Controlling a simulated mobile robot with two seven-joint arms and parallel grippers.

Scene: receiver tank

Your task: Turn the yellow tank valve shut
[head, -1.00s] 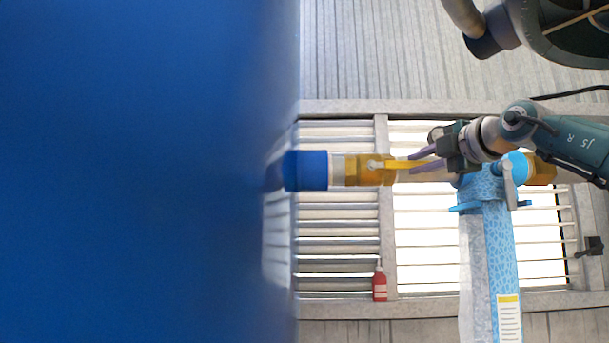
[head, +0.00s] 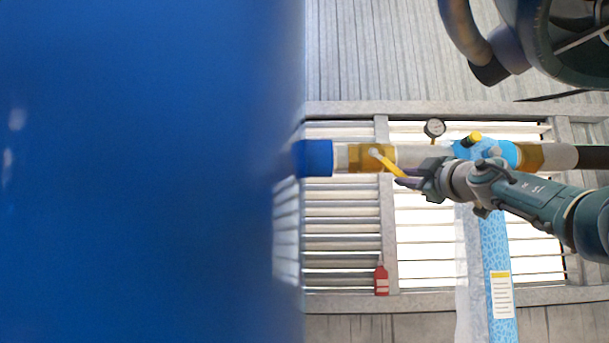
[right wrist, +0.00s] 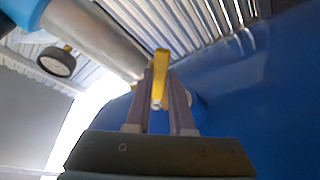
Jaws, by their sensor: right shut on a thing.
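The yellow valve handle (head: 387,163) sits on a brass valve body (head: 360,158) on the horizontal pipe by the blue tank (head: 150,170). It slants down to the right from its pivot, at an angle to the pipe. My right gripper (head: 404,181) is shut on the free end of the handle. In the right wrist view the yellow handle (right wrist: 160,72) lies between the two fingers of my right gripper (right wrist: 160,90). My left gripper is not in view.
A pressure gauge (head: 434,128) stands on the pipe, right of the valve. A light-blue fitting (head: 490,150) and a patterned blue post (head: 497,250) are farther right. A red bottle (head: 381,281) stands below. The blue tank fills the left side.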

